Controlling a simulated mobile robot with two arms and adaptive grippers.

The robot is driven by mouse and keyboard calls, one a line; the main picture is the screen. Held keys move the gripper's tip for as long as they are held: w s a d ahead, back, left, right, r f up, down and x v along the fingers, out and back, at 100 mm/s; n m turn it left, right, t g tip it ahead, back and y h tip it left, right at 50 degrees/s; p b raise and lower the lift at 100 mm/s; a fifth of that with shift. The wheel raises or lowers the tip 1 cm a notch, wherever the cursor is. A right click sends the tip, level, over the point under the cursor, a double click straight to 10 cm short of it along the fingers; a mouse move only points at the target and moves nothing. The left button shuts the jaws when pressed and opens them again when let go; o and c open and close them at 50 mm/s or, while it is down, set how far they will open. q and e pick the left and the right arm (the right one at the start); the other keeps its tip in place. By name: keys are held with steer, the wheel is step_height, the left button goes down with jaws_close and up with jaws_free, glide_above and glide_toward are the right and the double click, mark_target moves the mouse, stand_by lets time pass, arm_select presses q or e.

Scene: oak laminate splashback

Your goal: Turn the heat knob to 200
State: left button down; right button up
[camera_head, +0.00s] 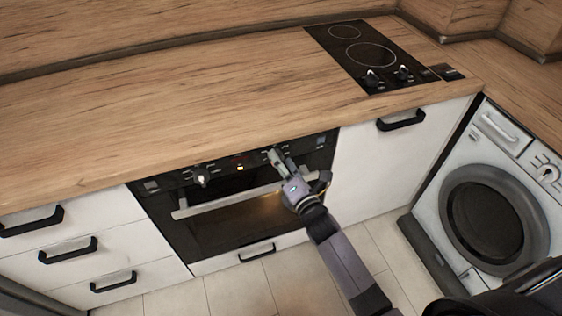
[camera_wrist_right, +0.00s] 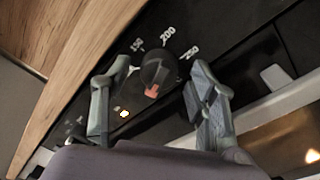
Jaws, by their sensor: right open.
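The heat knob (camera_wrist_right: 155,68) is a dark round knob on the black oven panel, seen in the right wrist view. The labels 150, 200 and 250 are printed around its upper side. A red mark (camera_wrist_right: 152,91) shows on its lower side, away from these labels. My right gripper (camera_wrist_right: 160,67) is open, with one finger on each side of the knob; I cannot tell whether either touches it. In the head view my right gripper (camera_head: 275,157) is at the right part of the oven panel and hides most of this knob. My left gripper is not in view.
Another knob (camera_head: 201,176) and a small lit lamp (camera_head: 239,167) are farther left on the panel. The oven door handle (camera_head: 225,200) sticks out below. The wooden worktop (camera_head: 180,90) overhangs above. A cooktop (camera_head: 365,52) and washing machine (camera_head: 488,205) are to the right.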

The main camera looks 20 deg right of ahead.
steer(key=shift+w, duration=0.15)
steer(key=shift+c, duration=0.2)
steer(key=c, duration=1.1)
